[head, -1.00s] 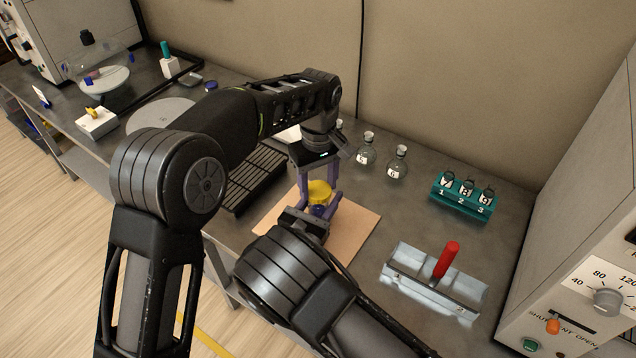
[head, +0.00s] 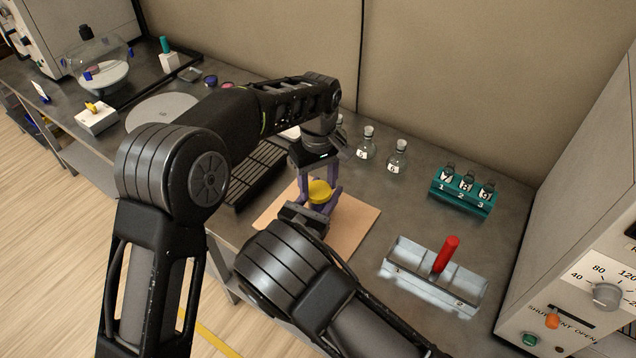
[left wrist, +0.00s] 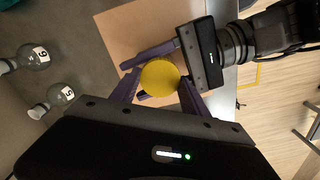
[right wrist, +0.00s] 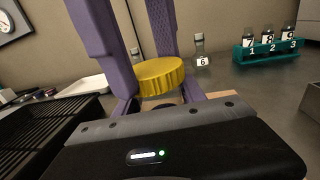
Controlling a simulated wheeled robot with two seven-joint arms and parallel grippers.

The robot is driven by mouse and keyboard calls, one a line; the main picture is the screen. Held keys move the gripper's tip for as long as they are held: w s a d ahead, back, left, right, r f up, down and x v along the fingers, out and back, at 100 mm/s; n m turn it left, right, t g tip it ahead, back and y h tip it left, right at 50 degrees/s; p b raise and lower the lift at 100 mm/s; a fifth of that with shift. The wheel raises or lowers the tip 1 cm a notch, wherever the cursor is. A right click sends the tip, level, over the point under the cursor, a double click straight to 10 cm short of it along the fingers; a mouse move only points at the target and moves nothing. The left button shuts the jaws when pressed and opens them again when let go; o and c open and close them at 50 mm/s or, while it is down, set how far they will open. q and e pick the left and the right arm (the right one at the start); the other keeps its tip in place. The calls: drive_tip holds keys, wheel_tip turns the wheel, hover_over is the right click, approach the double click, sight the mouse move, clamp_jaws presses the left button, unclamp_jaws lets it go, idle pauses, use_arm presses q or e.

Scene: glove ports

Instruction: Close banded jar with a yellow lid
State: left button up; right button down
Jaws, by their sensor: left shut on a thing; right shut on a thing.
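The yellow lid (head: 319,191) is between the fingers of my left gripper (head: 318,188), which reaches down from above and is shut on it. It also shows in the left wrist view (left wrist: 160,78) and, edge-on with a ribbed rim, in the right wrist view (right wrist: 160,76). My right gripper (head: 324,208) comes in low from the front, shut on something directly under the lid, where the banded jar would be. The jar is almost wholly hidden by the lid and fingers. I cannot tell whether the lid sits on its rim.
A tan mat (head: 355,222) lies beneath the grippers. Stoppered flasks (head: 397,160) stand behind it, and a teal vial rack (head: 463,192) is at right. A clear divided tray (head: 435,275) with a red handle is front right. A black slotted rack (head: 257,172) lies left of the mat.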

use_arm(q)
drive_tip(key=shift+s+a+f, duration=0.1)
drive_tip(key=shift+f, duration=0.8)
idle(1.0)
drive_tip(key=shift+r, duration=0.45)
drive_tip(key=shift+a+f, duration=0.1)
drive_tip(key=shift+f, duration=0.7)
idle(2.2)
drive_tip(key=o, duration=1.3)
drive_tip(key=shift+a, duration=0.1)
wheel_tip(320, 180, up, 5)
drive_tip(key=shift+f, duration=0.1)
drive_tip(key=shift+d, duration=0.2)
drive_tip(key=shift+c, duration=0.5)
